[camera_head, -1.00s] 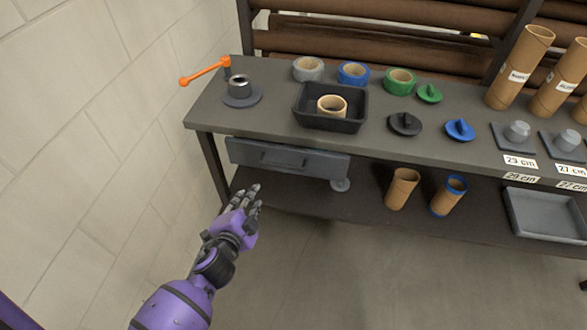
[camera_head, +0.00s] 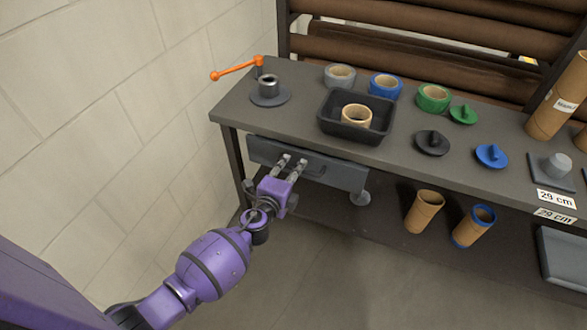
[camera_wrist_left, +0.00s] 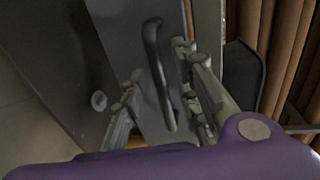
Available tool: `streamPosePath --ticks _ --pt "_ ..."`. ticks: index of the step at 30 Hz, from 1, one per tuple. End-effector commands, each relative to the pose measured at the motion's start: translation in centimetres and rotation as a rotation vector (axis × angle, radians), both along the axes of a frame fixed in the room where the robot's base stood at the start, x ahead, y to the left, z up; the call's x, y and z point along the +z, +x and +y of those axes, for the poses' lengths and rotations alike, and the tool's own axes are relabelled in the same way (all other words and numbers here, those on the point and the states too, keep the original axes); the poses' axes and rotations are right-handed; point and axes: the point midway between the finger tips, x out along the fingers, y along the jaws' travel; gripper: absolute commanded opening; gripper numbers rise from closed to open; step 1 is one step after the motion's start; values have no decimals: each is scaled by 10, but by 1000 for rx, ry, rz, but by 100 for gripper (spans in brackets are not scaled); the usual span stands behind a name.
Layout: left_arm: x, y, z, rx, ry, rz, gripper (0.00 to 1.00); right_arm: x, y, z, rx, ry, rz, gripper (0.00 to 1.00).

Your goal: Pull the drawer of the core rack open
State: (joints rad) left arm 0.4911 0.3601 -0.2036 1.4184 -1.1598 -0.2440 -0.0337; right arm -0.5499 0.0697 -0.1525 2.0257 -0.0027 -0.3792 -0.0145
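The drawer (camera_head: 340,175) is a dark grey front under the left end of the bench top and looks closed. In the left wrist view its front (camera_wrist_left: 122,30) carries a dark bar handle (camera_wrist_left: 155,60). My left gripper (camera_head: 292,162) is at the drawer front, over the handle. In the left wrist view the left gripper (camera_wrist_left: 160,95) is open, with one finger on each side of the handle. Whether the fingers touch the handle I cannot tell. My right gripper is not in view.
The grey bench top (camera_head: 225,108) holds a black tray (camera_head: 328,128) with a cardboard ring, tape rolls, and a spindle with an orange crank (camera_head: 237,68). Below, two cardboard tubes (camera_head: 424,210) stand on the lower shelf. A tiled wall (camera_head: 90,120) is close on the left.

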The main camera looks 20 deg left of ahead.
Motion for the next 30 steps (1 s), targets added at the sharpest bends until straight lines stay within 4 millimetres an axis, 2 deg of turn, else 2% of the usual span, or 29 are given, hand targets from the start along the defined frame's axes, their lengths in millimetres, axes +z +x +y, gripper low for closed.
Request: streamPosePath --ticks 4,11,12,18,19,30 --pt "-3 9 0 0 -2 1 29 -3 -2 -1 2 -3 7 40" --pt "-2 10 0 0 -2 1 29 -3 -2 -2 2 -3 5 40" --pt "-2 10 0 0 -2 1 28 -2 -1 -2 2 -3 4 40" --pt "-2 10 0 0 -2 1 2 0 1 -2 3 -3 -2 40" --pt "-2 10 0 0 -2 1 0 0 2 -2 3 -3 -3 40" --pt "-3 9 0 1 -3 1 0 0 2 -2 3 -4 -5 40"
